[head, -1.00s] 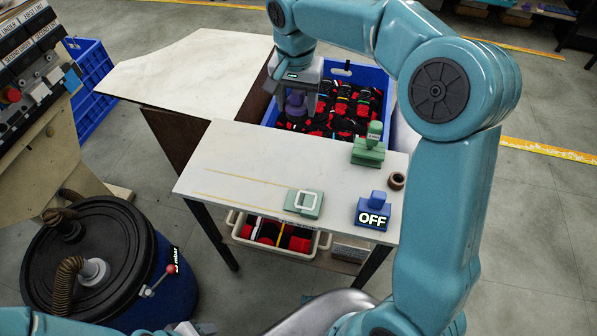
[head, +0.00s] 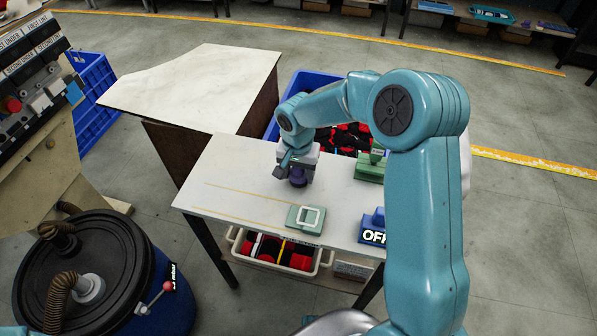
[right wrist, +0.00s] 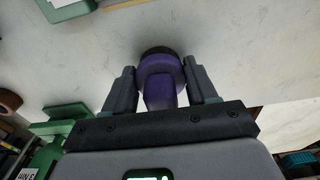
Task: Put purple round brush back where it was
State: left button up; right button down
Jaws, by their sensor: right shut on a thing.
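The purple round brush (head: 297,177) is in my right gripper (head: 296,170), over the white table (head: 235,165) near its back edge. In the right wrist view the brush (right wrist: 160,80) sits between the two grey fingers of the gripper (right wrist: 162,85), its dark round end pointing away from the palm. I cannot tell whether that end touches the table top. My left gripper does not show clearly; only a bit of teal arm is at the lower left.
On the table are a green-and-white square piece (head: 306,218), a green stamp-like block (head: 371,167) and a blue OFF block (head: 373,230), partly behind my right arm. A blue crate (head: 300,82) of red-and-black items stands behind. The table's left part is clear.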

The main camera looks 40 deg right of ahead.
jog(key=shift+s, duration=0.15)
jog(key=shift+f, duration=0.15)
jog(key=shift+c, duration=1.7)
grip_release()
jog(key=r, duration=0.8)
jog(key=r+p, duration=0.1)
jog(key=r, duration=0.3)
jog(key=shift+s+a+r, duration=0.15)
jog(key=shift+a+r, duration=0.05)
jog(key=shift+a, duration=0.1)
